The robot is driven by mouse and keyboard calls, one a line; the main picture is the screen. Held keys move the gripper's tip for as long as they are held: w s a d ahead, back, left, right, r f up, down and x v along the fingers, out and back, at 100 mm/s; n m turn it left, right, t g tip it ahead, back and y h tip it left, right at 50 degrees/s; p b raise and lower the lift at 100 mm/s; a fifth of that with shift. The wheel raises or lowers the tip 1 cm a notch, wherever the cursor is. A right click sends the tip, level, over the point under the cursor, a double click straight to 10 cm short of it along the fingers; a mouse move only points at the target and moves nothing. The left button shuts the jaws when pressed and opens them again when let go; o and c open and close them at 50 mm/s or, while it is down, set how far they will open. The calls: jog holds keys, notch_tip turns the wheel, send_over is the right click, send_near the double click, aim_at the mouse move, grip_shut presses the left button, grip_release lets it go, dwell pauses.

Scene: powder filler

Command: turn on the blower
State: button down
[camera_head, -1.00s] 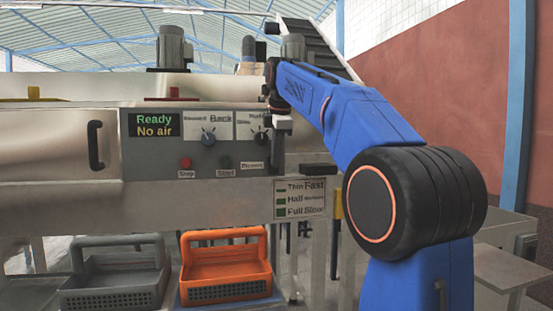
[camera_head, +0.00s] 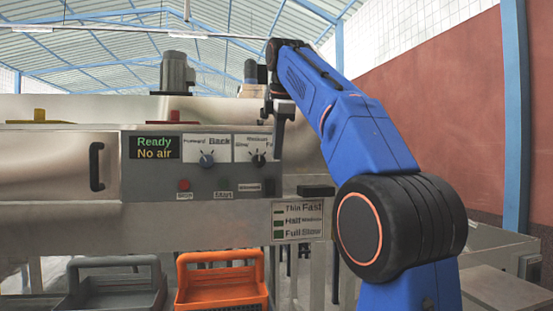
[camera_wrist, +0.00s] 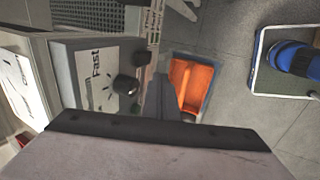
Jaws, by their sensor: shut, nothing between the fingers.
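The control panel (camera_head: 200,168) is on the front of the filler. Its display (camera_head: 154,148) reads "Ready" and "No air". A small "Blower" label (camera_head: 250,187) is at the panel's lower right; I cannot make out its switch clearly. My gripper (camera_head: 279,144) is shut and empty, pointing down at the panel's right end, just right of the speed knob (camera_head: 257,159). In the wrist view the closed fingers (camera_wrist: 160,82) stand to the right of a dark knob (camera_wrist: 126,86). I cannot tell whether they touch the panel.
A red stop button (camera_head: 184,185) and a start button (camera_head: 223,184) sit left of the blower label. A direction knob (camera_head: 207,160) is above them. A black handle (camera_head: 96,167) sticks out at left. An orange basket (camera_head: 221,257) and a grey basket (camera_head: 113,264) stand below.

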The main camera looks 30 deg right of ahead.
aim_at(271, 183)
jog(key=shift+r, duration=0.15)
jog(key=shift+s+a+f+g, duration=0.1)
jog(key=shift+a+f+g, duration=0.1)
jog(key=shift+f, duration=0.15)
jog(key=shift+s+a+f+g, duration=0.1)
jog(key=shift+f+g, duration=0.1)
jog(key=shift+f, duration=0.1)
jog(key=shift+w+f, duration=0.1)
jog(key=x, duration=0.3)
jog(key=w+x, duration=0.1)
jog(key=x, duration=0.6)
jog(key=shift+w+d, duration=0.2)
jog(key=shift+w, duration=0.2)
jog(key=shift+w+d+f, duration=0.1)
jog(key=shift+w+d, duration=0.05)
jog(key=shift+w, duration=0.35)
jog(key=shift+w+d+f, duration=0.1)
jog(key=shift+w, duration=0.45)
